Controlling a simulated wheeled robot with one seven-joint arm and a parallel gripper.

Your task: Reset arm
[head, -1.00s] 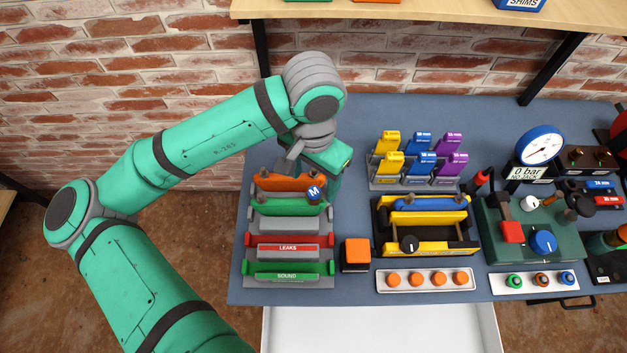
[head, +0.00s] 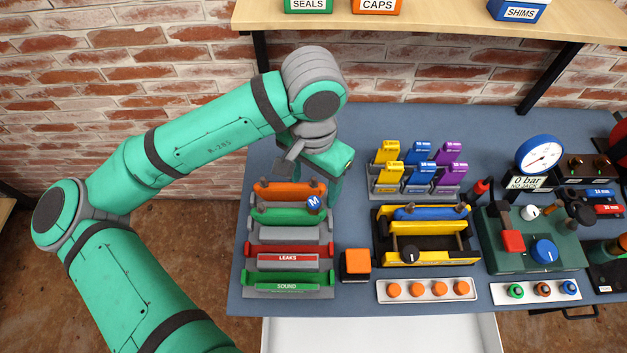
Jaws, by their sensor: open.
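My arm reaches in from the lower left, with its wrist bent down over the back left of the blue-grey bench (head: 345,128). My gripper (head: 308,178) hangs just behind the rack with the orange part (head: 287,190) and the green part (head: 282,216). A round blue tag marked M (head: 314,203) sits at the right end of these parts.
The rack's front has a red LEAKS tray (head: 310,257) and a green SOUND tray (head: 310,286). To the right stand an orange block (head: 356,261), a yellow-black fixture (head: 425,257), coloured shims (head: 420,160) and a gauge (head: 540,155). A wooden shelf (head: 430,22) hangs above.

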